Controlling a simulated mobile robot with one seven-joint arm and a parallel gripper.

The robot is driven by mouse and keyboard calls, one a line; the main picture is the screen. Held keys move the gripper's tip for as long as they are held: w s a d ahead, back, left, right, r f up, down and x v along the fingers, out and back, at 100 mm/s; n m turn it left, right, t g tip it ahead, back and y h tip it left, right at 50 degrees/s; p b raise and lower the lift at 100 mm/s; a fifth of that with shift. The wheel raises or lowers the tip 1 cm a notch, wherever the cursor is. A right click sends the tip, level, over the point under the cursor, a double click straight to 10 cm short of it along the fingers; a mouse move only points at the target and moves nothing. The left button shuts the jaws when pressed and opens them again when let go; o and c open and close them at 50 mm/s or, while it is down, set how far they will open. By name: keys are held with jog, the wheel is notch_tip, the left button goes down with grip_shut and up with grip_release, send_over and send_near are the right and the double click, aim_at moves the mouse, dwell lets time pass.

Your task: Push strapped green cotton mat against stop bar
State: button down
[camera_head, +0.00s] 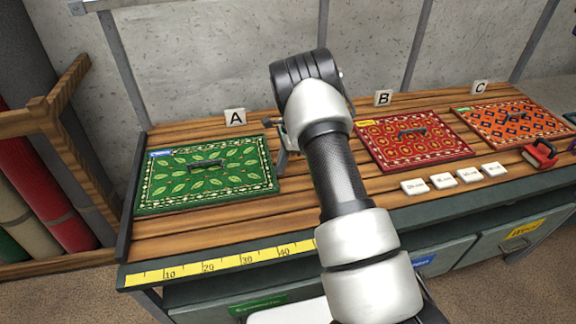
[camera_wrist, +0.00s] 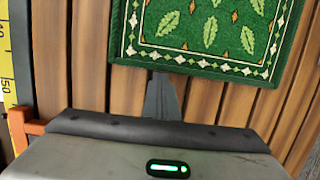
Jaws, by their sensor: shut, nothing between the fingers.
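The green cotton mat (camera_head: 180,190), with a leaf pattern and a dark strap (camera_head: 207,165) on top, lies flat on the left of the wooden bench. A dark raised bar (camera_head: 127,235) along the bench's left edge looks like the stop bar; the mat's left edge is very close to it, and I cannot tell whether they touch. My gripper (camera_head: 284,155) is low beside the mat's right edge, partly hidden by my arm. In the wrist view the shut fingers (camera_wrist: 161,95) point at the mat's patterned border (camera_wrist: 195,60), with nothing held. Contact there is unclear.
A yellow ruler (camera_head: 225,262) runs along the front edge. Bare planks lie in front of the green mat.

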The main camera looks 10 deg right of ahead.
jog(key=shift+a+r, duration=0.1)
jog(key=shift+a, duration=0.45)
jog(key=shift+r, duration=0.25)
jog(key=d+v, duration=0.1)
jog(key=v, duration=1.6)
jog(key=shift+d, duration=0.2)
jog(key=shift+f, duration=0.15)
